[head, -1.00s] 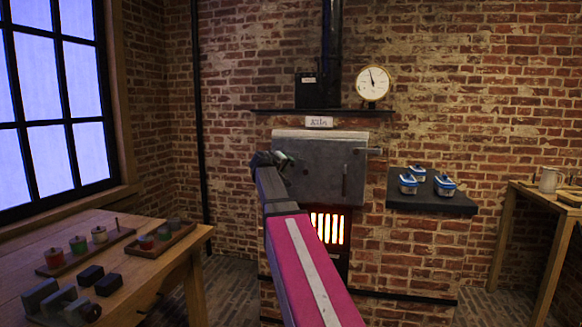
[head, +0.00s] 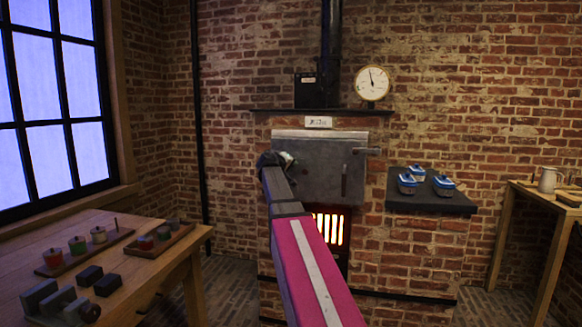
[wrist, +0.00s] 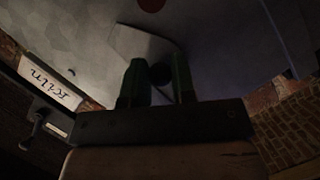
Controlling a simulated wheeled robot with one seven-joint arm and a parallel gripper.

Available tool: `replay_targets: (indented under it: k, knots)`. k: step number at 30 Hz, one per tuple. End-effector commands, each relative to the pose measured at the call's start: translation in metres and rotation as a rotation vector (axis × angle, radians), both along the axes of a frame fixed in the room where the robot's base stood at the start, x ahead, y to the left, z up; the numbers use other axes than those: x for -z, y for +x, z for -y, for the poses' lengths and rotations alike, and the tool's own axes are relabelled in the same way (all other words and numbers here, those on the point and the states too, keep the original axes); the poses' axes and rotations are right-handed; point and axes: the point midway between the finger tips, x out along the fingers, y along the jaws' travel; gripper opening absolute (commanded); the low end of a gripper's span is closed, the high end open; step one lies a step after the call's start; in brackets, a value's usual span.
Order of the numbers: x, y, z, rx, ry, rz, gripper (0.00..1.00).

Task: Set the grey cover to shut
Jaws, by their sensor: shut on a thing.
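The grey cover (head: 325,170) is a flat metal door on the front of the brick kiln, above the glowing grate. It stands upright across the kiln mouth, and I cannot tell whether a gap is left at its edge. My gripper (head: 283,159) is at the cover's left side, partly hidden behind my own arm. In the wrist view my gripper (wrist: 158,78) has its two green fingers on either side of a small dark round handle (wrist: 161,74), shut on it. The grey cover (wrist: 215,45) fills most of that view.
The kiln sign (head: 318,122) is above the cover. A dark shelf (head: 430,204) with blue-and-white jars (head: 407,184) is right of the kiln. A wooden table (head: 150,260) with jars and dark blocks is at the left. A wooden bench (head: 540,195) is at the far right.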

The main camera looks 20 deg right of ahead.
Motion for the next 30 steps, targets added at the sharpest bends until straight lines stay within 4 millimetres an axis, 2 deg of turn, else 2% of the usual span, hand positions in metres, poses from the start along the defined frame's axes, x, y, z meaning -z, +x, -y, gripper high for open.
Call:
replay_targets:
  k: [11, 30]
  knots:
    - [0.008, -0.001, 0.001, -0.001, -0.099, -0.068, 0.00]
    - [0.035, -0.011, 0.015, -0.001, -0.578, -0.392, 0.00]
